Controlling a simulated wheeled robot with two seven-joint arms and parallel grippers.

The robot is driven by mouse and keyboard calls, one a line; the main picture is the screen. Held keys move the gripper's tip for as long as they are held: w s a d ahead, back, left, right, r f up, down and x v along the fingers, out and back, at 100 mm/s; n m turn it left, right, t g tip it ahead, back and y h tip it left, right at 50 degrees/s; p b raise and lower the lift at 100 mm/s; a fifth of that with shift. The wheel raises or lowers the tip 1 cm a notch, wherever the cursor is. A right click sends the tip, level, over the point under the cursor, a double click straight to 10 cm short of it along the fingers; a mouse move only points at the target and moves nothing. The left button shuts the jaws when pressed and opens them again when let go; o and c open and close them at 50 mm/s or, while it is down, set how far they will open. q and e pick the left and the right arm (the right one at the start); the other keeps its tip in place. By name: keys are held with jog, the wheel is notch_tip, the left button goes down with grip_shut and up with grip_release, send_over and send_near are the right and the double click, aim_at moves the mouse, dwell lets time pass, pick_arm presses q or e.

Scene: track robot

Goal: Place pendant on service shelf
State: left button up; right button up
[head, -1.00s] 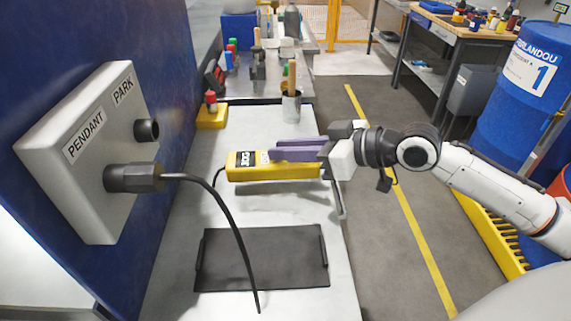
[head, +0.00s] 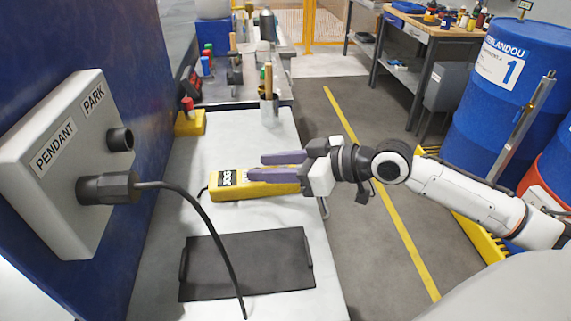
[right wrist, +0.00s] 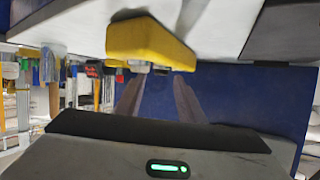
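The pendant (head: 255,185) is a yellow box with black labels, lying on the white shelf top (head: 240,130) beside the blue wall. A thin dark cord leaves its left end. My right gripper (head: 262,166) has purple-grey fingers, spread apart, with one over the pendant's right part in the head view. In the right wrist view, the gripper's fingers (right wrist: 160,95) are apart with blue wall between them. The pendant (right wrist: 150,42) shows there end-on, outside the gap. Touch between a finger and the pendant cannot be told. My left gripper is not in view.
A black mat (head: 247,265) with raised side edges lies nearer on the shelf. A grey box (head: 60,150) labelled PENDANT and PARK is on the wall, and its thick cable (head: 207,212) hangs across the mat. A cup (head: 268,107) and a yellow block (head: 190,124) stand farther back.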

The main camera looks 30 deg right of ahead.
jog(key=v, duration=1.1)
jog(key=shift+s+r, duration=0.2)
jog(key=shift+s, duration=0.05)
